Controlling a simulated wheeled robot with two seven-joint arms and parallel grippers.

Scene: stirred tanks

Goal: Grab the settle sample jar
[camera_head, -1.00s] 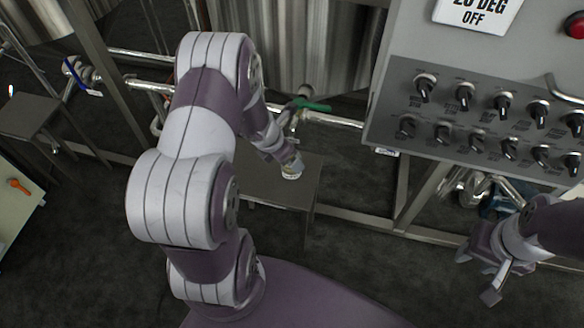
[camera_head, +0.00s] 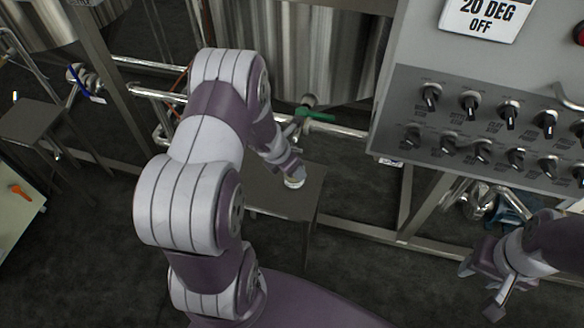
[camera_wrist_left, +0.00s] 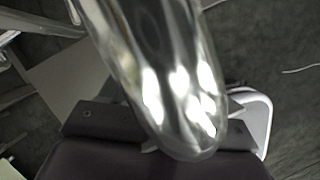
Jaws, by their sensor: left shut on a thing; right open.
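My left gripper (camera_head: 291,174) is small and partly hidden by its own wrist in the head view. It is shut on a small pale thing (camera_head: 294,183) that looks like the sample jar, seen against the top of a low metal stand (camera_head: 262,197). I cannot tell whether the jar touches the stand. My right gripper (camera_head: 481,291) is open and empty at the lower right, below the control panel.
A pipe with a green-handled valve (camera_head: 315,115) runs behind the left gripper, below a steel tank (camera_head: 290,50). A grey control panel (camera_head: 490,130) with knobs stands to the right. A second stand (camera_head: 35,128) is at the left. The dark floor in front is clear.

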